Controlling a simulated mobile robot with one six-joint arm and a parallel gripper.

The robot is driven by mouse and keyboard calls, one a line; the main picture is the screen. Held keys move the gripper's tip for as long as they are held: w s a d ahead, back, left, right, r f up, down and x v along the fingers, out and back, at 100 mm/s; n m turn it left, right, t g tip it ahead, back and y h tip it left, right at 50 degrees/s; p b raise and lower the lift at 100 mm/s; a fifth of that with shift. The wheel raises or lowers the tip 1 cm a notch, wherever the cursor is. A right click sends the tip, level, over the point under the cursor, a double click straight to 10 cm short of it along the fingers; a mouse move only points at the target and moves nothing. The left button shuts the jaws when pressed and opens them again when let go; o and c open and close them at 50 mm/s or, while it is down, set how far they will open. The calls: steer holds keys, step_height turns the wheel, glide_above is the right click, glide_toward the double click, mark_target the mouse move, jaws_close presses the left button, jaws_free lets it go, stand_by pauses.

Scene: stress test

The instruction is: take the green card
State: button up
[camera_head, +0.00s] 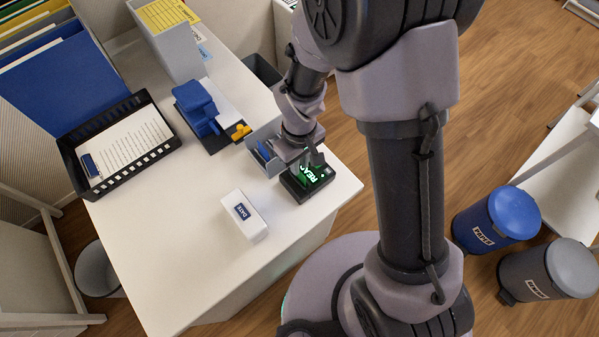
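My gripper (310,160) points down at the front right of the white desk, just over a small black device (301,194). The device has a lit green face with white letters, partly readable as "REA". A narrow dark green piece (303,160) shows upright between the gripper and the device. I cannot tell whether it is the green card or part of the device. The fingers are small and partly hidden, so I cannot tell whether they are open or shut on it.
Behind are a grey-blue holder (264,158), a blue stamp-like item (197,105) and a black paper tray (66,150). The desk's front left (165,250) is clear. Blue (497,216) and grey (549,271) bins stand right.

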step_height(320, 180, down, 3)
steer(key=shift+f+b, duration=0.2)
steer(key=shift+b, duration=0.75)
steer(key=shift+r, duration=0.1)
jaws_close()
step_height(320, 180, up, 10)
steer(key=p, duration=0.8)
